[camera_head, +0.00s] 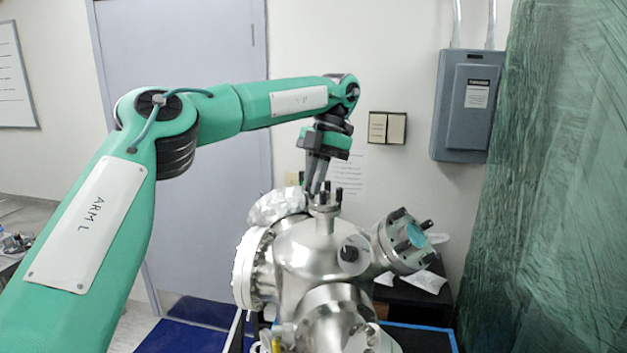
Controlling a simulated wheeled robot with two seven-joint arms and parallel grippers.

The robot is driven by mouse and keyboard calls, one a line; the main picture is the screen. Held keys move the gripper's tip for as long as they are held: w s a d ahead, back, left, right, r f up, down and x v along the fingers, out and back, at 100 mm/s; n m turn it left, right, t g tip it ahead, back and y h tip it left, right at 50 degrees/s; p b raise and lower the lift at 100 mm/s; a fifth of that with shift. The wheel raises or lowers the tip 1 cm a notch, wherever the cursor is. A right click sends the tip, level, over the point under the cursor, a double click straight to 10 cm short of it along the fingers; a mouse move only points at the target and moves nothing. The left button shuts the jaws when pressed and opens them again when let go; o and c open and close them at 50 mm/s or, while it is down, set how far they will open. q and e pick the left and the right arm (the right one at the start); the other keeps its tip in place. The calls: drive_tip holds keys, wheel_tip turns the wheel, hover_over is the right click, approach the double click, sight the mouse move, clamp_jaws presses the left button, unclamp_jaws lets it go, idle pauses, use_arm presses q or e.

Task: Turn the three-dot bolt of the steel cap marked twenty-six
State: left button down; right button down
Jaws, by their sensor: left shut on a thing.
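A steel vacuum chamber (312,250) stands at the lower middle with capped ports. A small steel cap (325,210) sits on its top port, with dark upright bolts (338,195) around it. My left gripper (315,190) points down over this cap. Its fingers are shut on one of the bolts, which they mostly hide. A tilted flange (405,240) with dark bolts and a blue-green face is at the right of the chamber. No number or dot marks can be read at this size, so I cannot tell which cap is twenty-six. My right gripper is out of view.
Crumpled foil (277,206) lies behind the chamber at the left. A large flange (250,268) faces left. A green translucent curtain (550,180) hangs at the right. A grey electrical box (466,105) is on the back wall. The space above the chamber's right side is clear.

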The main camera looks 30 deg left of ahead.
use_arm(q)
drive_tip(key=shift+r, duration=0.1)
idle(0.3)
drive_tip(key=c, duration=1.4)
unclamp_jaws()
drive_tip(key=shift+c, duration=0.2)
